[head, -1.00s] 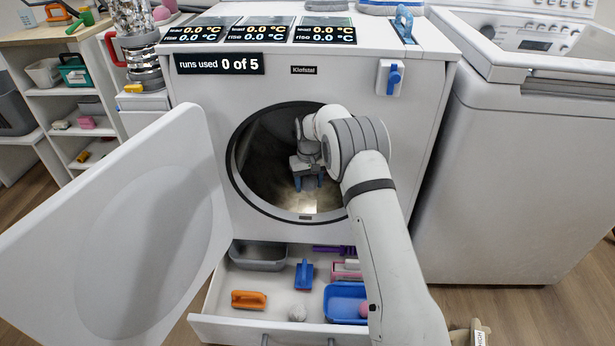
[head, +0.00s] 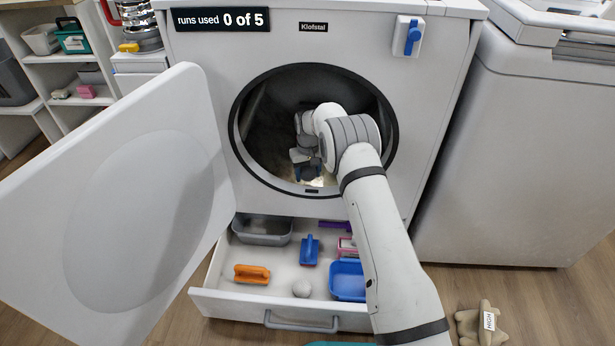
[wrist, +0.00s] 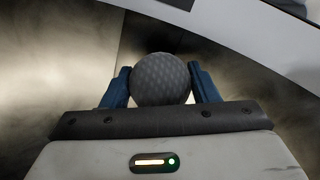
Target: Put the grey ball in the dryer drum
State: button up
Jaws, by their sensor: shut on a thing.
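The dryer drum (head: 270,130) is open, its round mouth facing me with the door swung out to the left. My gripper (head: 308,173) is inside the drum opening, low and near the bottom rim. In the wrist view its blue fingers are shut on a dimpled grey ball (wrist: 160,80), one finger on each side. The drum's metal wall (wrist: 60,75) shows behind the ball. The ball is hard to make out in the head view.
The open door (head: 145,200) stands at the left. The pulled-out drawer (head: 275,282) holds an orange-handled thing (head: 252,274), a blue-handled thing (head: 309,250), a grey tray (head: 262,242) and a blue tray (head: 347,266). A tan star-shaped thing (head: 480,322) lies on the floor at right.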

aim_at(308, 167)
jog(key=shift+f, duration=0.65)
jog(key=o, duration=1)
jog(key=shift+c, duration=0.2)
jog(key=shift+r, duration=0.15)
notch_tip(308, 167, up, 8)
jog(key=p, duration=0.3)
jog(key=shift+r, duration=0.25)
